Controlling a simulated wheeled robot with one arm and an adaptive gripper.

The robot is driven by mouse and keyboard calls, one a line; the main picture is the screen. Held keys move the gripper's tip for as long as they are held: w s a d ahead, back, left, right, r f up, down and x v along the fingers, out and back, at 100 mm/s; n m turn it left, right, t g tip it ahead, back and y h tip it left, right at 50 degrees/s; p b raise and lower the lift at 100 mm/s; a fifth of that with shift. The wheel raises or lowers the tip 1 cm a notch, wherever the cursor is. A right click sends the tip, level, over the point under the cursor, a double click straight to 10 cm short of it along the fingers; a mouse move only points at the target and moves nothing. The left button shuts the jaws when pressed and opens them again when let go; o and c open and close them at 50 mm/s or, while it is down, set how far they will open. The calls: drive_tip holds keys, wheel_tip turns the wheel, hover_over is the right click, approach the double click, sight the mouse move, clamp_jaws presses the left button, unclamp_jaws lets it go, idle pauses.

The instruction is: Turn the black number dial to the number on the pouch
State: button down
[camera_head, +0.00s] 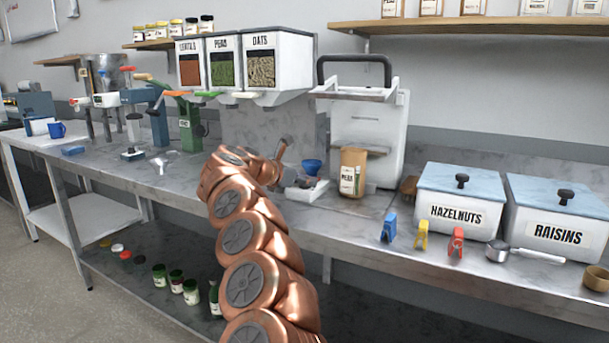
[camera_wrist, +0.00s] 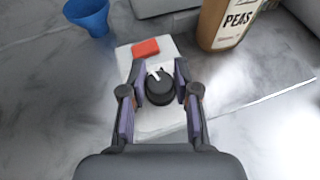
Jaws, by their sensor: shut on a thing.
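The black number dial (camera_wrist: 160,88) sits on a small white device (camera_wrist: 150,120) on the counter, with a white pointer mark at its upper left. My gripper (camera_wrist: 160,86) is shut on the dial, one finger on each side, seen from above in the wrist view. Any numbers around the dial are not readable. The kraft pouch (camera_head: 352,172) stands upright to the right of the device and is labelled PEAS; it also shows in the wrist view (camera_wrist: 228,20). A number on the pouch is too small to read. In the head view my arm hides part of the gripper.
A red button (camera_wrist: 146,48) is on the device behind the dial. Blue, yellow and red clips (camera_head: 422,236) lie to the right, before the hazelnuts bin (camera_head: 460,198).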

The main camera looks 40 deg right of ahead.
drive_tip(key=shift+s+d+m+g+y+p, duration=0.1)
drive_tip(key=shift+m+g+y+p, duration=0.15)
drive_tip(key=shift+m+g+p, duration=1.4)
drive_tip(key=shift+s+d+m+g+y+p, duration=0.1)
drive_tip(key=shift+m+g+y+p, duration=0.35)
drive_tip(key=shift+p, duration=2.2)
drive_tip(key=shift+a+f+m+g+p, duration=0.15)
drive_tip(key=shift+m+g+p, duration=0.55)
drive_tip(key=shift+g+p, duration=0.35)
drive_tip(key=c, duration=0.9)
unclamp_jaws()
drive_tip(key=shift+w, duration=0.1)
drive_tip(key=shift+o, duration=0.3)
drive_tip(key=shift+w, duration=0.1)
drive_tip(key=shift+v, duration=3.75)
